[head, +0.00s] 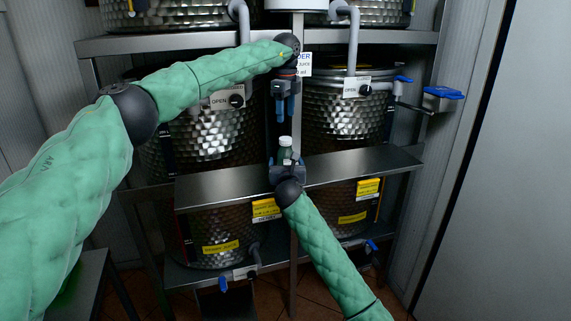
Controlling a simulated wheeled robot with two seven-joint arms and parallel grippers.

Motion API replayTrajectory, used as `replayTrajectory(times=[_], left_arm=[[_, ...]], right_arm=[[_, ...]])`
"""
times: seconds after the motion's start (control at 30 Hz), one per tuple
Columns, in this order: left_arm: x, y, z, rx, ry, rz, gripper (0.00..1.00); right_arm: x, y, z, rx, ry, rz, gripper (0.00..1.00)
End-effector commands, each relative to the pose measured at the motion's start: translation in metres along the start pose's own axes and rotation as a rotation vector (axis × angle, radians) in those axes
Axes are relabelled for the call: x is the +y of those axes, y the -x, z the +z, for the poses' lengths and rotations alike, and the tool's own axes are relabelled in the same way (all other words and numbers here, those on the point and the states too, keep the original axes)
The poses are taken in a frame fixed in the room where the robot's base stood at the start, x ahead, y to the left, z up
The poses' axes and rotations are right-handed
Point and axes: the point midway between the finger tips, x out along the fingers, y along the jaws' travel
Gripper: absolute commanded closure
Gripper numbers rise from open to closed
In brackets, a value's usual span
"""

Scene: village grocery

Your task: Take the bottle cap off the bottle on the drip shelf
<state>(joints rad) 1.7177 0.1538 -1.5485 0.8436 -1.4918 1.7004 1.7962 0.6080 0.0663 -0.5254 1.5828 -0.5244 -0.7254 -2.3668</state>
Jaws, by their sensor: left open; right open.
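A small green bottle (285,156) stands upright on the metal drip shelf (225,186), near its middle. A pale cap (285,141) sits on top of the bottle. My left gripper (284,112) hangs pointing down above the cap, open and empty, with a gap between its fingertips and the cap. My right gripper (286,164) comes up from below at the shelf's front edge, open, with its fingers around or just in front of the lower bottle. It hides the bottle's base, and I cannot tell whether it touches the bottle.
Large dimpled steel tanks (345,115) stand behind the shelf on both sides. A metal upper shelf (160,42) runs above. The drip shelf is bare left and right of the bottle.

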Motion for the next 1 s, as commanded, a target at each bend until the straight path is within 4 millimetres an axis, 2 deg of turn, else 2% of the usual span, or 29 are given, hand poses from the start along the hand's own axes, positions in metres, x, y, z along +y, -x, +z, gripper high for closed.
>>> replayTrajectory(times=[0.1,0.3,0.5,0.73,0.77,1.0], left_arm=[[0.000,-0.001,0.000,0.000,0.000,0.000,0.43],[0.000,-0.001,0.000,0.000,0.000,0.000,0.43],[0.000,-0.001,0.000,0.000,0.000,0.000,0.43],[0.000,-0.001,0.000,0.000,0.000,0.000,0.43],[0.000,-0.001,0.000,0.000,0.000,0.000,0.43],[0.000,-0.001,0.000,0.000,0.000,0.000,0.43]], right_arm=[[0.000,-0.018,-0.001,0.002,-0.002,-0.001,0.22],[0.000,-0.040,-0.001,0.002,-0.001,-0.001,0.22],[0.000,-0.049,-0.001,0.001,0.000,0.000,0.22],[0.000,-0.049,-0.001,0.001,0.000,0.000,0.22],[0.000,-0.049,-0.001,0.001,0.000,0.000,0.24],[0.000,-0.049,-0.001,0.001,0.000,0.000,0.71]])
